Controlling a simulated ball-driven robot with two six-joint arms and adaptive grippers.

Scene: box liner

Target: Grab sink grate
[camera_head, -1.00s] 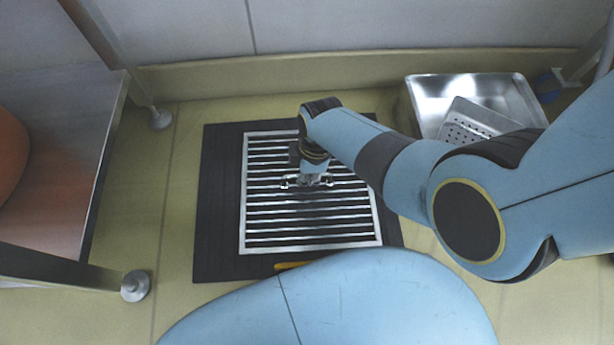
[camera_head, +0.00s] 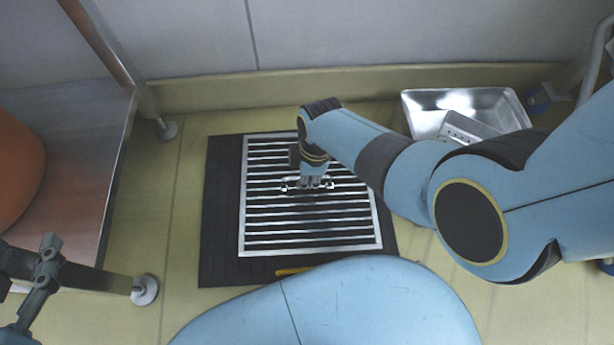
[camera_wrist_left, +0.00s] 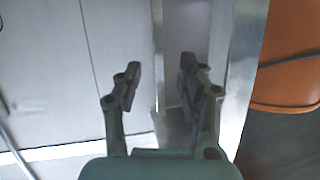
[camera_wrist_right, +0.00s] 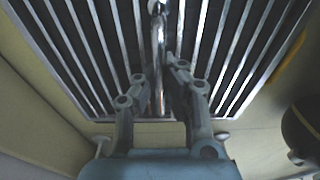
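The sink grate (camera_head: 310,250) is a silver rectangular frame with parallel bars and a handle across its middle. It lies flat over a dark rectangular panel (camera_head: 220,240) in the head view. My right gripper (camera_head: 308,183) reaches down to the middle of the grate; in the right wrist view (camera_wrist_right: 158,88) its fingers are closed around the shiny handle (camera_wrist_right: 159,50). The fingertips partly hide the grip. My left gripper (camera_wrist_left: 160,78) is open and empty; it shows at the lower left of the head view (camera_head: 48,255).
A metal tray (camera_head: 425,100) with a perforated grey piece (camera_head: 462,128) stands at the back right, partly behind my arm. A metal bench (camera_head: 75,190) with an orange object (camera_head: 15,165) is at left. A yellow item (camera_head: 292,271) shows at the panel's near edge. Walls close the back.

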